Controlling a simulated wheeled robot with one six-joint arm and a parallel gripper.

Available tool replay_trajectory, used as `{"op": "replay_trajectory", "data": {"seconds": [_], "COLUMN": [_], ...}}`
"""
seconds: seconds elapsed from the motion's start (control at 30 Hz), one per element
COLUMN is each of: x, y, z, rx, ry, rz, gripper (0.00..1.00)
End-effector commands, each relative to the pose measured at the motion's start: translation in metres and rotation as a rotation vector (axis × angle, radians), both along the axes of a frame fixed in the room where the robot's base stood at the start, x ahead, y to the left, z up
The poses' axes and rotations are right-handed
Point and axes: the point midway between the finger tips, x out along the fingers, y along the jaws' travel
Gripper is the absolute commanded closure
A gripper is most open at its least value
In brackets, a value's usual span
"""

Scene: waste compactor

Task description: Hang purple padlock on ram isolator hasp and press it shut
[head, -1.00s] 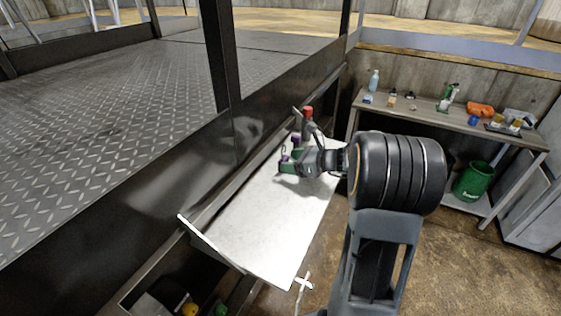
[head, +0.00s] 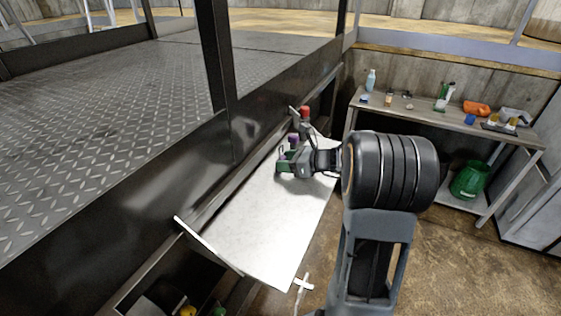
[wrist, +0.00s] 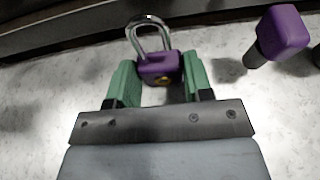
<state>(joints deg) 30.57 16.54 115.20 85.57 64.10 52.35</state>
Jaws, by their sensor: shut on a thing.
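My gripper (head: 283,160) is over the pale metal shelf beside the dark machine wall. In the wrist view its green fingers (wrist: 156,82) are shut on the purple padlock (wrist: 158,68). The padlock's silver shackle (wrist: 148,36) points away from my gripper, toward the dark edge; I cannot tell whether it is latched. A separate purple-topped post (wrist: 285,32) stands to the right of the padlock, apart from it. It also shows just behind my gripper in the head view (head: 293,138). I cannot make out the ram isolator hasp for certain.
A red-topped post (head: 304,112) stands beyond the purple-topped one. The pale shelf (head: 255,225) is clear toward the front. A workbench (head: 420,118) with bottles and small items is at the right, with a green bin (head: 469,180) below. A dark post and machine wall border the left.

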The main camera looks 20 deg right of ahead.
Motion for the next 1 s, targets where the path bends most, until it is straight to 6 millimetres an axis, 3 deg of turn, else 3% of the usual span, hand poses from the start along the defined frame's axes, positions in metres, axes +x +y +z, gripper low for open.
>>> {"op": "replay_trajectory", "data": {"seconds": [0.27,1.0], "x": [0.000,0.000], "y": [0.000,0.000], "z": [0.004,0.043], "rx": [0.000,-0.001], "ry": [0.000,-0.001], "rz": [-0.001,0.000], "gripper": [0.72,0.72]}}
